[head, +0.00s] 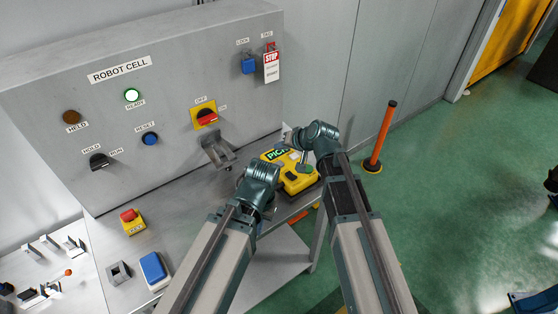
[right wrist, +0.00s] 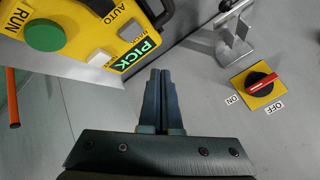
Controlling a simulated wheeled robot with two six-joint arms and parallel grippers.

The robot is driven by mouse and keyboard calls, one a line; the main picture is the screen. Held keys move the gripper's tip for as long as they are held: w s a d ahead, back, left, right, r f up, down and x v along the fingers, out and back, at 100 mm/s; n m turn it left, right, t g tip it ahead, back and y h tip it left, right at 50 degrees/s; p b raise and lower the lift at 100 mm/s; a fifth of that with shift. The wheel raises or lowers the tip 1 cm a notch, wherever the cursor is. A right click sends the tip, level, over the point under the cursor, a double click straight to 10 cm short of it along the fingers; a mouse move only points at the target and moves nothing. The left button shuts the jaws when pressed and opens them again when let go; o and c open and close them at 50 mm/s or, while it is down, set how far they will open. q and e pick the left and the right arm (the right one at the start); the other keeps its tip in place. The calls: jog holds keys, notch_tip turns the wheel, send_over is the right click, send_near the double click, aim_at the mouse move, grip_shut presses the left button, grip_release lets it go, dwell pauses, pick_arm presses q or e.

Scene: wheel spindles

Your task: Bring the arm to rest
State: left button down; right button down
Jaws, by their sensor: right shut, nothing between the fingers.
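My right gripper (right wrist: 161,76) is shut and empty in the right wrist view, its two dark fingers side by side. In the head view my right arm (head: 345,190) comes up from the bottom and bends left at the wrist, with the gripper (head: 288,138) small beside the panel's right end. The yellow pendant box (head: 291,172) with a green PICK label lies between the two wrists; it also shows in the right wrist view (right wrist: 80,35). My left arm (head: 222,250) reaches up to a wrist near the pendant's left side. The left fingers are mostly hidden.
The grey ROBOT CELL panel (head: 150,130) stands behind a metal table. A yellow switch with a red handle (head: 205,116) and an empty bracket (head: 217,152) are on it. An orange post (head: 383,135) stands at right on open green floor.

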jog(key=shift+f, duration=0.1)
dwell(0.4)
pick_arm(q)
jog(key=shift+f+b, duration=0.65)
jog(key=shift+f, duration=0.05)
pick_arm(e)
jog(key=s+d+f+n+g+h, duration=0.1)
jog(key=s+f+g+h, duration=0.1)
jog(key=s, duration=0.6)
jog(key=s+d+f+n+g+h, duration=0.2)
jog(key=s+f+h, duration=0.1)
jog(key=s, duration=0.6)
jog(key=s+d+f+n+g+h, duration=0.1)
jog(key=s+d+f+g+h, duration=0.1)
jog(key=s, duration=0.6)
jog(key=shift+s+d+f+g+h, duration=0.3)
jog(key=shift+s+f+g, duration=0.1)
jog(key=shift+g, duration=0.2)
pick_arm(q)
jog(key=shift+w, duration=0.1)
pick_arm(e)
jog(key=shift+a, duration=0.1)
